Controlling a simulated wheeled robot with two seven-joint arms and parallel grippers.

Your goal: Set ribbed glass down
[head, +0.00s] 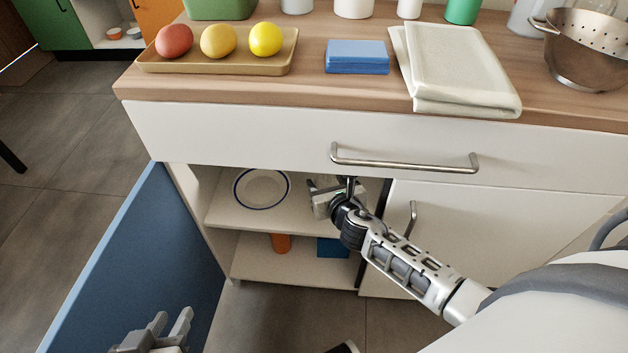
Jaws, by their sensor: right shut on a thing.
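My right gripper (318,188) reaches into the open cabinet, at the upper shelf (225,218), right of a plate. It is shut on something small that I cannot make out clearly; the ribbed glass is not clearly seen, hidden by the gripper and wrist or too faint. I cannot tell whether what it holds touches the shelf. My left gripper (172,322) is at the bottom left, in front of the open blue door, with its fingers apart and empty.
A white plate with a blue rim (262,188) lies on the upper shelf. An orange cup (281,243) and a blue item (332,247) are on the lower shelf. The blue door (140,270) stands open at left. A drawer handle (405,164) juts out above my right arm.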

